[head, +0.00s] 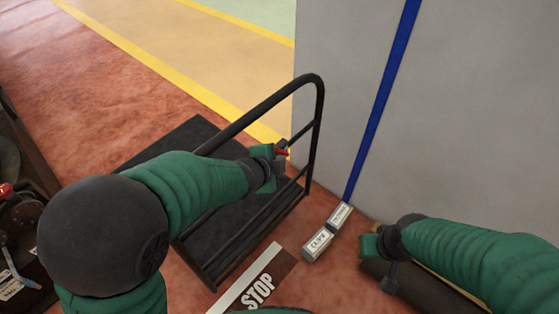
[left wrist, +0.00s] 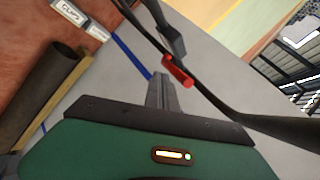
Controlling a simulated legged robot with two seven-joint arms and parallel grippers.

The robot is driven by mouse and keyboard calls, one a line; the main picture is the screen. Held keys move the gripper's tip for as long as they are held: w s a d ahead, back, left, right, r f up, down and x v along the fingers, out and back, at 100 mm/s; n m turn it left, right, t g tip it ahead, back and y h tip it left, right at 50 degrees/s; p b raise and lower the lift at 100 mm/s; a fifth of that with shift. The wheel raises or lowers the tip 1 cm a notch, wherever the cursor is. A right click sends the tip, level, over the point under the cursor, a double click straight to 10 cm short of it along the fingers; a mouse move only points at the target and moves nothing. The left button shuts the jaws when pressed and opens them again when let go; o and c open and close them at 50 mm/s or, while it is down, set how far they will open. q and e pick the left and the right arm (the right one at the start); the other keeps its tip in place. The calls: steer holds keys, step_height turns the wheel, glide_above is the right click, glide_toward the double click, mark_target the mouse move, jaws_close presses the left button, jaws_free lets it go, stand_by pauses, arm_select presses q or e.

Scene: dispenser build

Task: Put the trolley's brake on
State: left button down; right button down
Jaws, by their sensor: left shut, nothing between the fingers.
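The trolley has a flat black deck (head: 190,145) and a tall black rail handle (head: 318,110). A small red-gripped lever (head: 282,152) sits on a dark bracket at the rail. In the left wrist view the red grip (left wrist: 178,72) is just beyond the fingertips, slightly right of them, with the dark bracket (left wrist: 170,42) above it. My left gripper (head: 279,166) is shut and empty, close beside the lever; its fingers (left wrist: 161,80) show together in the wrist view. I cannot tell whether they touch the lever. My right gripper (head: 376,246) is low at the right, away from the trolley; its fingers are unclear.
A grey wall (head: 450,110) with a blue stripe (head: 383,90) rises behind. A STOP floor marking (head: 248,285) lies in front. Dark equipment (head: 20,215) stands at the left.

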arm_select(q)
steer(key=shift+a, duration=0.1)
stand_by(0.4)
steer(key=shift+w, duration=0.1)
steer(key=shift+w+d+r+p, duration=0.2)
steer(key=shift+w+d+p, duration=0.1)
steer(key=shift+w+d, duration=0.25)
